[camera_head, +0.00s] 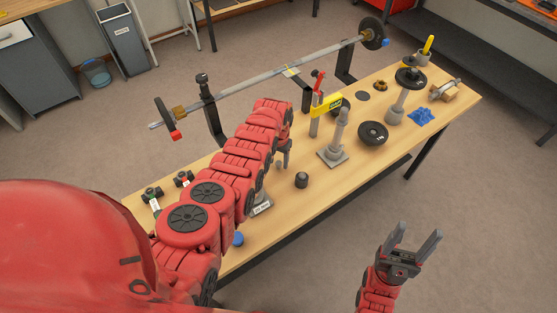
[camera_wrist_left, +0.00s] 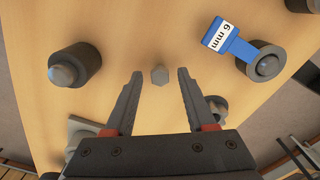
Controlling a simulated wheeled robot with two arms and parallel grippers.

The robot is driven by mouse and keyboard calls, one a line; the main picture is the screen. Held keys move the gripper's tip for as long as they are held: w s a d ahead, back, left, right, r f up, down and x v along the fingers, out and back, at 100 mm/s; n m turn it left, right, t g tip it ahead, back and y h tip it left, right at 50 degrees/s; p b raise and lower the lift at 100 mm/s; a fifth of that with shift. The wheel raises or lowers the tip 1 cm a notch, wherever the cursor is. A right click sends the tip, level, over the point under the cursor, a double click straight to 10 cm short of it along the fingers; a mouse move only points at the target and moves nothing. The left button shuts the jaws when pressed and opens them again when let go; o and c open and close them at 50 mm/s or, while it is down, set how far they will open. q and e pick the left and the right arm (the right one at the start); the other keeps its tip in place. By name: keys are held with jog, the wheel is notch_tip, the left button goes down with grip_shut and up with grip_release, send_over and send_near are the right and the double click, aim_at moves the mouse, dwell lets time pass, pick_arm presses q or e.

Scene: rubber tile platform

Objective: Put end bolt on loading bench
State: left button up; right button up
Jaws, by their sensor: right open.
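A small grey hex bolt (camera_wrist_left: 160,76), seen end-on, is on the wooden loading bench (camera_wrist_left: 130,30) in the left wrist view. I cannot tell whether it stands upright or lies. My left gripper (camera_wrist_left: 160,73) is open, its two fingertips on either side of the bolt with a gap on each side. In the head view my left gripper (camera_head: 283,157) points down over the bench (camera_head: 345,170), and the arm hides the bolt. My right gripper (camera_head: 412,243) is open and empty, off the bench's near side over the floor.
A dark cylinder (camera_wrist_left: 75,65) and a blue 6 mm tag (camera_wrist_left: 220,35) flank the bolt. A grey post (camera_head: 338,135), a yellow-headed stand (camera_head: 326,106) and a weight plate (camera_head: 373,133) stand further along. A barbell (camera_head: 250,82) rests along the far side.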

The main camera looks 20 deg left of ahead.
aim_at(279, 162)
pick_arm(q)
jog(key=shift+r+p, duration=0.5)
jog(key=shift+r, duration=0.95)
notch_tip(279, 162, up, 10)
jog(key=b, duration=0.1)
jog(key=shift+f, duration=0.15)
